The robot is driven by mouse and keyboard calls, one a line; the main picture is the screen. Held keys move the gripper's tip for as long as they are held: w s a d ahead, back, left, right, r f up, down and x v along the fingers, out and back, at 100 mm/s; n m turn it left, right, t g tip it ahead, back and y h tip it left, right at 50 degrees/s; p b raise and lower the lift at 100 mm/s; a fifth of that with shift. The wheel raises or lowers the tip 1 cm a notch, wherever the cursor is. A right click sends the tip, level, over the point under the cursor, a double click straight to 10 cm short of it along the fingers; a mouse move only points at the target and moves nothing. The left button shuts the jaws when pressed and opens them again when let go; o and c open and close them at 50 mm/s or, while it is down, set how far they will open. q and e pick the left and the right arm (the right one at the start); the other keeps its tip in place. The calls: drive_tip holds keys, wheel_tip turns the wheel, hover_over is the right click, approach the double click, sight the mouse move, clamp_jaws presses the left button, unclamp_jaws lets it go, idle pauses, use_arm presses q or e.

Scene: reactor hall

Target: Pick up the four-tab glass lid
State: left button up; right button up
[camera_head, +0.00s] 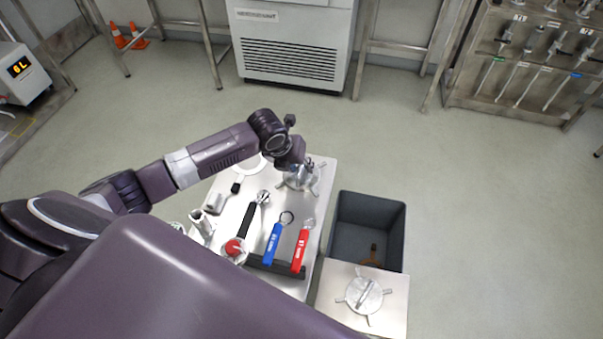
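A round, silvery lid-like piece with tabs sticking out (299,182) lies at the far right corner of the steel table (226,188). My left gripper (304,167) is right over it, pointing down, and hides part of it. I cannot tell whether the fingers touch it or how far apart they are. A second round, tabbed piece with a raised bar across it (364,295) lies on a pale square top (335,320) at the lower right. Which of the two is the four-tab glass lid is too small to tell. My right gripper is not in view.
A blue-handled tool (272,244), a red-handled tool (300,250), a black-handled tool (246,220) and a white ring (248,166) lie on the table. A dark grey bin (390,222) stands right of it.

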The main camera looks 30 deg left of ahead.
use_arm(q)
clamp_jaws()
drive_tip(key=shift+r, duration=0.1)
idle(0.4)
